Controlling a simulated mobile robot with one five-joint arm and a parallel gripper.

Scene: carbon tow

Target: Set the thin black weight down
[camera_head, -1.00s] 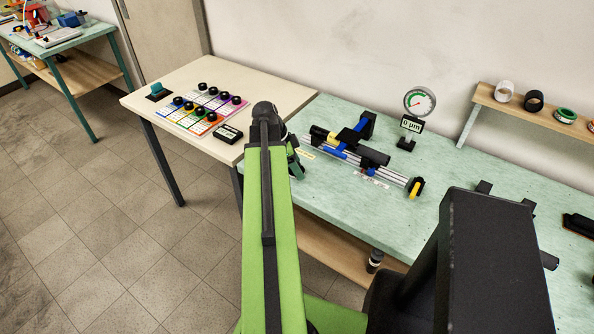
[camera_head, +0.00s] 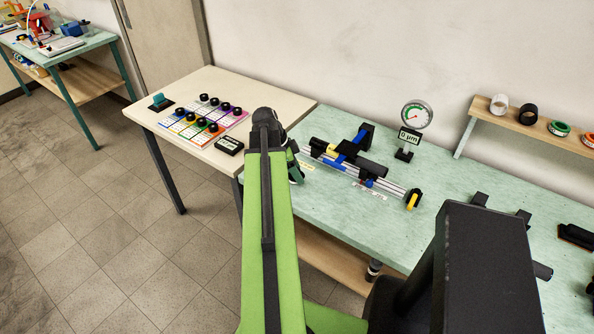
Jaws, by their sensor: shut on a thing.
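My gripper (camera_head: 296,168) shows only in part, as a dark green piece just right of the black end of my green arm. It is over the left end of the pale green bench (camera_head: 330,210), near the rail rig. Its fingertips are hidden behind the arm. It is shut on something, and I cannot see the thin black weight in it. Whether the weight touches the bench is hidden too.
A metal rail rig (camera_head: 365,170) with black, blue and yellow parts lies right of my gripper. A dial gauge (camera_head: 417,115) reading 0 µm stands behind it. A cream table (camera_head: 190,87) at left holds coloured cards with black knobs. A wall shelf (camera_head: 530,124) holds spools.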

